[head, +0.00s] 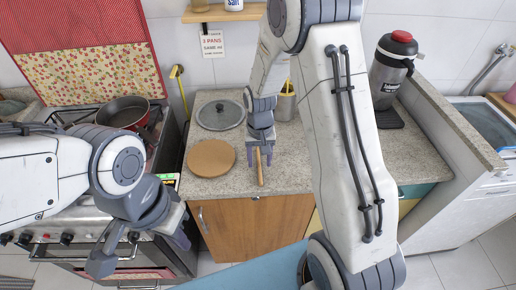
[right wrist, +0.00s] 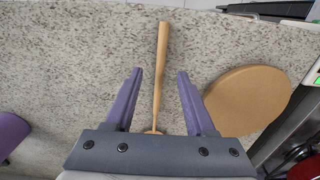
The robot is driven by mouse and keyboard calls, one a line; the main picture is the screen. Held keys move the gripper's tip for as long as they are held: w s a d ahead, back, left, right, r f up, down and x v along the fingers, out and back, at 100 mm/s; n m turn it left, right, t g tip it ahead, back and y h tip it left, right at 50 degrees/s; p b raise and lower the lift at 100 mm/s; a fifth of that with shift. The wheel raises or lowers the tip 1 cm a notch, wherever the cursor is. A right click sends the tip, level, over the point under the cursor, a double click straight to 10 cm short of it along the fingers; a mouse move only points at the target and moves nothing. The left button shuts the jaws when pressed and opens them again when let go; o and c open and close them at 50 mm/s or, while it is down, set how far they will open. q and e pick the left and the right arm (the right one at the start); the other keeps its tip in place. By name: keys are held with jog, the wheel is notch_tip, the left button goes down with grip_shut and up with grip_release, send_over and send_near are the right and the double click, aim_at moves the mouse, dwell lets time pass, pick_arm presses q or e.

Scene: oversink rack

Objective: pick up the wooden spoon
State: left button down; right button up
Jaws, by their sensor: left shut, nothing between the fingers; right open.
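The wooden spoon (head: 260,172) lies on the speckled counter, its handle end toward the front edge. In the right wrist view its light handle (right wrist: 161,58) runs between the two purple fingers, and its other end is hidden by the gripper body. My right gripper (head: 262,155) is open and reaches down over the spoon, with a finger on each side; I see no grip on it. In the right wrist view the open gripper (right wrist: 160,75) has a gap on both sides of the handle. My left gripper (head: 180,238) is shut and empty, in front of the stove.
A round tan board (head: 211,158) lies left of the spoon, with a pot lid (head: 220,115) behind it. A utensil holder (head: 286,103) stands behind the right gripper. A pan (head: 122,112) sits on the stove. A red-lidded bottle (head: 391,72) stands at the right.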

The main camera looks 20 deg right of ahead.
notch_tip(320, 180, down, 2)
jog(key=shift+f, duration=0.1)
grip_shut()
